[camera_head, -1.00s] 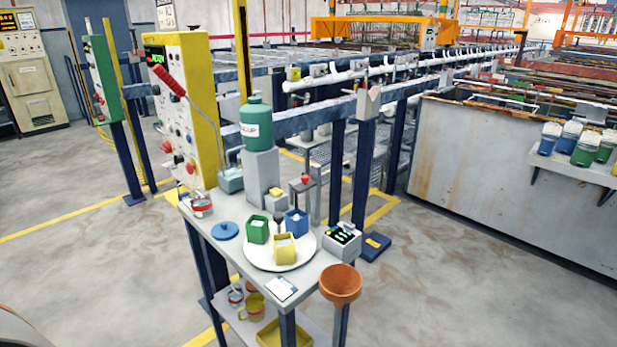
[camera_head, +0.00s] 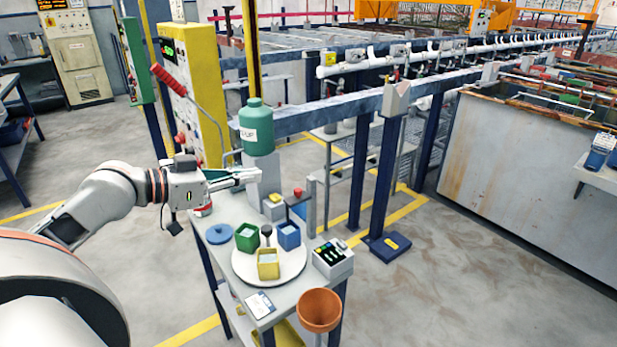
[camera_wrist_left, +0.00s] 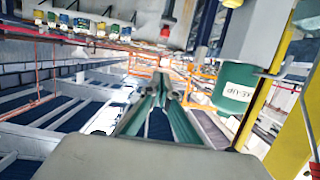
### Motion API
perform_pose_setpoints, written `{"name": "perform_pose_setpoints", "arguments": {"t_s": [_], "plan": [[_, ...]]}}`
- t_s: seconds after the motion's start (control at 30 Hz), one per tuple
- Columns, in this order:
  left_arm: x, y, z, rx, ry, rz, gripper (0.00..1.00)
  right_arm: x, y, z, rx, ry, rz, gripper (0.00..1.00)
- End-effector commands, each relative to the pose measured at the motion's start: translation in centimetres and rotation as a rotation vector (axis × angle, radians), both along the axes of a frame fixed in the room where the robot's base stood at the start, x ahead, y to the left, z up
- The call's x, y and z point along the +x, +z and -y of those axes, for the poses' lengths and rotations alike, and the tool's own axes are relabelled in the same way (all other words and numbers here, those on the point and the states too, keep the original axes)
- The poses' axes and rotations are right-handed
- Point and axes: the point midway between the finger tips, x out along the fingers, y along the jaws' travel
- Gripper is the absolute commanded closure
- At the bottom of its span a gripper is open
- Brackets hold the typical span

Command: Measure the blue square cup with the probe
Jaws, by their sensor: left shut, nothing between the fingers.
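The blue square cup (camera_head: 289,236) stands upright on the right part of a white round plate (camera_head: 244,268) on the bench. A green square cup (camera_head: 247,238) and a yellow square cup (camera_head: 268,265) share the plate, with a dark knob (camera_head: 266,231) among them. A box with a dark panel (camera_head: 333,260) sits right of the plate; I cannot tell which item is the probe. My left gripper (camera_head: 256,174) is shut and empty, above the bench's back part by the green bottle (camera_head: 257,128). Its fingers also show in the left wrist view (camera_wrist_left: 163,85). My right gripper is out of view.
The bottle stands on a grey block (camera_head: 262,172). A red-topped stand (camera_head: 298,202) is behind the blue cup. A blue lid (camera_head: 220,234) lies left of the plate. A terracotta pot (camera_head: 319,309) is at the front right. A yellow control panel (camera_head: 192,85) rises behind my arm.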

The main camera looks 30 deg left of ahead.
Motion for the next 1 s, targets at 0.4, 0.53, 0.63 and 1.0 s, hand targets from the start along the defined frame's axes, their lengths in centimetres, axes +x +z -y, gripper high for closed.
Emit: {"name": "perform_pose_setpoints", "arguments": {"t_s": [0.4, 0.53, 0.63, 1.0], "plan": [[2.4, -0.3, 1.0, 0.0, -0.002, 0.004, 1.0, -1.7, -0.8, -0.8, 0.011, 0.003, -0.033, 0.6], [3.7, -0.7, 1.5, -0.003, -0.001, 0.003, 1.0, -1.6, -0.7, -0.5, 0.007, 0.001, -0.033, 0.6], [4.7, -1.0, 2.0, 0.0, -0.002, 0.004, 1.0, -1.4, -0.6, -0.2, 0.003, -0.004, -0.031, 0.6], [8.5, -2.0, 3.5, -0.006, 0.0, 0.003, 1.0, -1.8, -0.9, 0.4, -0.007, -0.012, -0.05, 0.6]]}}
